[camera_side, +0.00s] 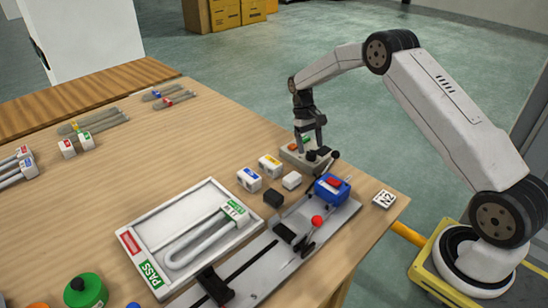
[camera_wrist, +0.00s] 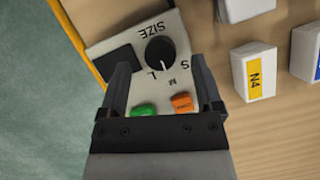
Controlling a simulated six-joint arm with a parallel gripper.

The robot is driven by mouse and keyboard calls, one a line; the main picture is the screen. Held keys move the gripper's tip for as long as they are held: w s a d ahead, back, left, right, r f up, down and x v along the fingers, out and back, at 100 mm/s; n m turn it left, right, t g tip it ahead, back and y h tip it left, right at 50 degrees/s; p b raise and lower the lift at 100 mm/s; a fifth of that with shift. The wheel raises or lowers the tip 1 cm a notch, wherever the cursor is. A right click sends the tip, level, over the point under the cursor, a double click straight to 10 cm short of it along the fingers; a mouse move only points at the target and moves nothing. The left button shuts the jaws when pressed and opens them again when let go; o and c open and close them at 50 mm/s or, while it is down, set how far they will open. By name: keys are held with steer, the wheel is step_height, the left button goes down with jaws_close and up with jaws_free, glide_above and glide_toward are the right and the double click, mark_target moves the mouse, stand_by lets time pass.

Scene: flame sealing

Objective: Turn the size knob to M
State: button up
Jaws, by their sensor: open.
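In the side view my gripper (camera_side: 318,143) is low over the panel (camera_side: 290,155) and hides the knob. I see no contact.
The panel has a green button (camera_wrist: 143,110) and an orange button (camera_wrist: 182,102) between my fingers, and a dark screen (camera_wrist: 113,66) beside the knob. Nearby stand a box marked N4 (camera_wrist: 256,73) and a blue-labelled box (camera_side: 249,179). The blue device (camera_side: 329,189) is in front.

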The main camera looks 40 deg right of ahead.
steer(key=shift+v, duration=2.85)
steer(key=shift+a, duration=0.15)
steer(key=s+a+r+n+t, duration=0.1)
steer(key=s+a+t, duration=0.2)
steer(key=s+a, duration=0.4)
steer(key=s+a+r+n+t+h, duration=0.1)
steer(key=s+a, duration=0.7)
steer(key=s, duration=0.8)
steer(key=r+n+t, duration=0.1)
steer(key=t, duration=0.1)
steer(key=shift+a+r+t, duration=0.2)
steer(key=shift+t, duration=0.2)
